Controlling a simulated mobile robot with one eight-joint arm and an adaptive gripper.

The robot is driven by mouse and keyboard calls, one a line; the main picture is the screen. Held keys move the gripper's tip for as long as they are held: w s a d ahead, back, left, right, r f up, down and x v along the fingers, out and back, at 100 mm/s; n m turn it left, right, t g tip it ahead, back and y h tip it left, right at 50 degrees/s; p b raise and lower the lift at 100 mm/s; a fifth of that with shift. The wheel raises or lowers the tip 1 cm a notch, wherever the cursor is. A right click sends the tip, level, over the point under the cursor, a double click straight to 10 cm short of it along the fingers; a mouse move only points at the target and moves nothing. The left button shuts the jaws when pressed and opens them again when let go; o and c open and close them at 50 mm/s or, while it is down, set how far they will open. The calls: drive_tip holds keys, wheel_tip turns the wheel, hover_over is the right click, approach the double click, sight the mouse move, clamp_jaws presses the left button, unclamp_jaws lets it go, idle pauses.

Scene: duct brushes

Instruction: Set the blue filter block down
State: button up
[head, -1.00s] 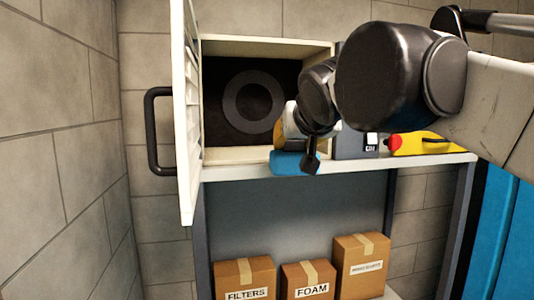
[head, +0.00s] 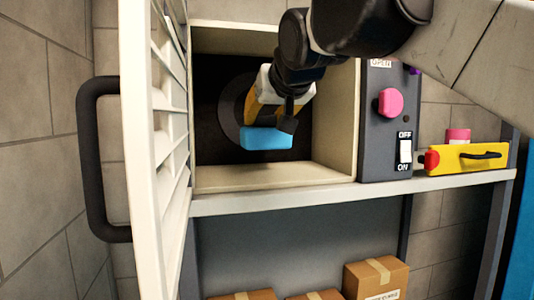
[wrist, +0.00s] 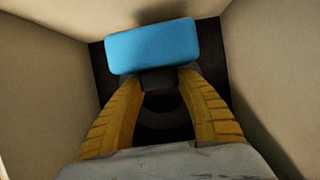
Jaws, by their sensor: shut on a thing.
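The blue filter block (head: 266,138) is a rounded blue brick, held at the mouth of or inside the open cream box (head: 270,180). My gripper (head: 275,112), with yellow fingers, is shut on it from above and behind. In the wrist view the block (wrist: 152,46) lies across the tips of both fingers of my gripper (wrist: 155,80). Cream walls show on both sides there, with a dark back and a dark ring beyond. The block looks raised above the box floor; its exact depth in the box is hard to tell.
A louvred white door (head: 155,130) with a black handle (head: 100,160) stands open at the left. Right of the box is a grey control panel (head: 385,145) with a pink knob and switch. A yellow-and-red tool (head: 465,158) lies on the shelf (head: 300,197). Cardboard boxes (head: 376,278) sit below.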

sight(266, 143)
drive_tip(key=shift+s+d+f, duration=0.1)
drive_tip(key=shift+s+f, duration=0.15)
drive_tip(key=shift+f, duration=0.65)
drive_tip(key=shift+w+f, duration=0.1)
drive_tip(key=shift+f, duration=1.75)
drive_tip(key=shift+f, duration=0.1)
drive_tip(key=o, duration=1.1)
